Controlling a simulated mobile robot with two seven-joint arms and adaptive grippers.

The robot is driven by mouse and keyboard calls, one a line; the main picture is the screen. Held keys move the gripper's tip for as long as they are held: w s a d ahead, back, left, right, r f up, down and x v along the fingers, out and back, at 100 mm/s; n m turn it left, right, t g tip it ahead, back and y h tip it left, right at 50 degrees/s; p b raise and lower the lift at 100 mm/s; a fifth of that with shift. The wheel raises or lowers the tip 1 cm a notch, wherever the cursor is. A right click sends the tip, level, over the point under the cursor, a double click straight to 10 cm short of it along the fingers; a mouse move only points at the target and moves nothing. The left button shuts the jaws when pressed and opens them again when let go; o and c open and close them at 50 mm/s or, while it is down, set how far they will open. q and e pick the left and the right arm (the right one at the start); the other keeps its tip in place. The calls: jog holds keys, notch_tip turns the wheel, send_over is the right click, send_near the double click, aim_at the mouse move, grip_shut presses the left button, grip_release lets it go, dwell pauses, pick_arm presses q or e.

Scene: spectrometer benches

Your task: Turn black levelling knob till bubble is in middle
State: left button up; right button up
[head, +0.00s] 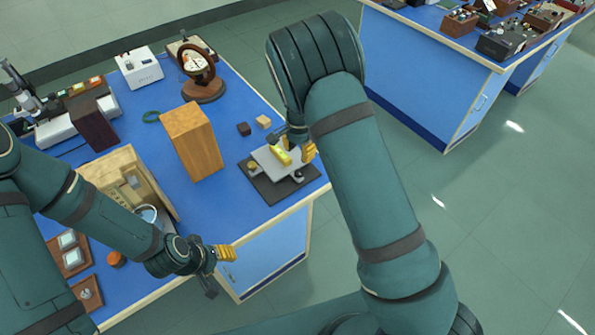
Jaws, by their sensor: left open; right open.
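A grey levelling plate (268,160) sits on a dark base (272,192) near the right edge of the blue bench. A yellow-green bubble vial (281,155) lies on the plate; the bubble's place is too small to tell. The black knob (298,177) is at the plate's front right corner, and a brass-coloured knob (252,167) is at its left. My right gripper (295,145) is open above the plate's right rear part, apart from the black knob in the picture. My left gripper (219,270) is open and empty beyond the bench's front edge.
A wooden block (193,140) stands left of the plate. Two small blocks, dark (243,129) and tan (263,121), lie behind it. A wooden-cased instrument (125,180) stands near my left arm. Blue bench top is clear between block and plate.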

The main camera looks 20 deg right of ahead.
aim_at(298, 172)
notch_tip(298, 172, down, 10)
dwell(0.4)
grip_shut()
